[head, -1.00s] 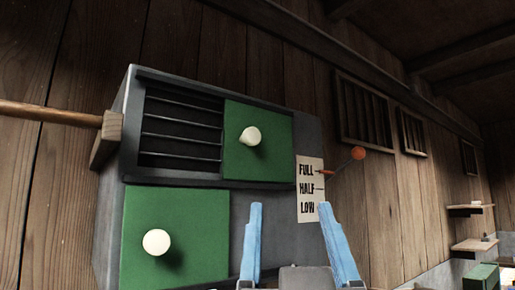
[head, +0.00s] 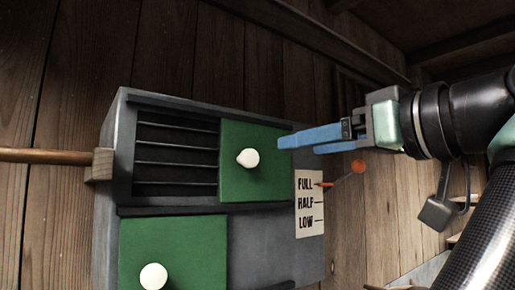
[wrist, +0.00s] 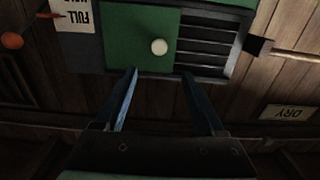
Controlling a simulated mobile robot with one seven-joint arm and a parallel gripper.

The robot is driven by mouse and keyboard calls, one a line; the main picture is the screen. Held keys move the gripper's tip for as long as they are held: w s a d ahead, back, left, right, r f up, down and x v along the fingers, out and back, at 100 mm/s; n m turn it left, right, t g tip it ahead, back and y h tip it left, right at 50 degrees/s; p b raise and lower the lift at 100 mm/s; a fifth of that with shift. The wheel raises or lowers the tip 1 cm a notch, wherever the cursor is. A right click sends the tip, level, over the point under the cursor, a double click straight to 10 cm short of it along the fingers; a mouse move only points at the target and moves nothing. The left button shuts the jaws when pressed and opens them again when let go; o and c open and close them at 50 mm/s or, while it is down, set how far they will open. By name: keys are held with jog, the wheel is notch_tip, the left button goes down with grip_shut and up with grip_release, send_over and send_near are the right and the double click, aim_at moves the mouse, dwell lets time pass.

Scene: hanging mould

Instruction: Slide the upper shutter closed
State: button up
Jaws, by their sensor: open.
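The upper shutter (head: 262,178) is a green panel with a white round knob (head: 248,158). It covers the right part of the upper opening, and the barred left part (head: 175,155) is uncovered. My gripper (head: 297,146) is open, with blue fingers pointing left toward the shutter's right side, to the right of the knob and apart from it in the head view. In the wrist view the gripper (wrist: 158,75) is open with nothing between its fingers. The knob (wrist: 159,47) shows beyond the fingertips, roughly between them, and the bars (wrist: 205,45) lie to its right.
A lower green shutter (head: 172,245) with its own white knob sits below. A label (head: 309,204) reading FULL, HALF, LOW is right of the upper shutter, near an orange-tipped lever (head: 358,167). A wooden rod (head: 45,156) joins the box's left side.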

aim_at(252, 155)
jog(key=p+x, duration=0.6)
jog(key=x, duration=0.5)
jog(key=shift+r+p, duration=0.15)
jog(key=shift+p, duration=0.15)
jog(key=shift+w+a+f+p, duration=0.2)
jog(key=shift+w+a+p, duration=0.15)
jog(key=shift+w, duration=0.3)
grip_shut()
dwell(0.3)
